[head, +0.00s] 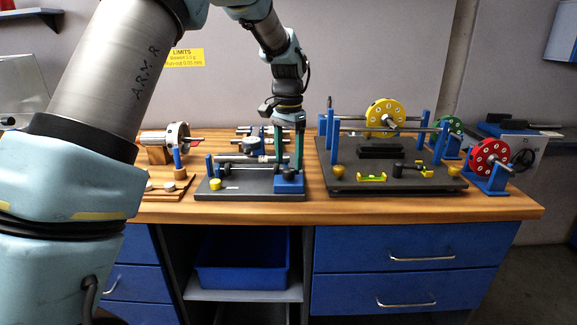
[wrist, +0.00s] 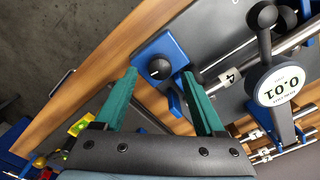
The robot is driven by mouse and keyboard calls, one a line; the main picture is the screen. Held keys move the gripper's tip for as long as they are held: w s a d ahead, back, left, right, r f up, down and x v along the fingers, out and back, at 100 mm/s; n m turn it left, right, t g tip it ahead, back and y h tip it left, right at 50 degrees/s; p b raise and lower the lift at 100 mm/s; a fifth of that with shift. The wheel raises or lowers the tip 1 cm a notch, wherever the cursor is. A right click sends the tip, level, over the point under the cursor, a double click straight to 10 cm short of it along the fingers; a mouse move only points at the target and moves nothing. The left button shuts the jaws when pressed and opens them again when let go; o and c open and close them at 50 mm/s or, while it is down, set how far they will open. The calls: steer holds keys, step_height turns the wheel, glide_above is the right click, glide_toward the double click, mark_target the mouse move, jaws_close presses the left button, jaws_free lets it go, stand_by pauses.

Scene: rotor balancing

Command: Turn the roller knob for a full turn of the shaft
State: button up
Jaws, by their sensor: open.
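The roller knob (wrist: 157,68) is round and black with a pale mark, on a blue block (wrist: 178,52). The same blue block (head: 289,183) shows in the head view at the right end of a dark fixture plate (head: 240,193). My gripper (head: 288,166) is above the block, pointing down. In the wrist view my gripper (wrist: 159,77) is open, its teal fingertips to either side of the knob; contact is not visible. The steel shaft (wrist: 220,82) carries a tag marked 4. In the head view the knob is hard to make out.
A dial gauge (wrist: 277,85) marked 0.01 stands by the shaft. A balancing stand (head: 330,187) with a yellow wheel (head: 384,118) is to the right. Red (head: 490,158) and green wheels stand beyond. Another rotor (head: 178,137) is at left. The wooden bench front edge (head: 400,212) is bare.

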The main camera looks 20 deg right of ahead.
mark_target(288, 170)
step_height(288, 170, up, 8)
steer(key=shift+b, duration=0.4)
steer(key=shift+r, duration=0.15)
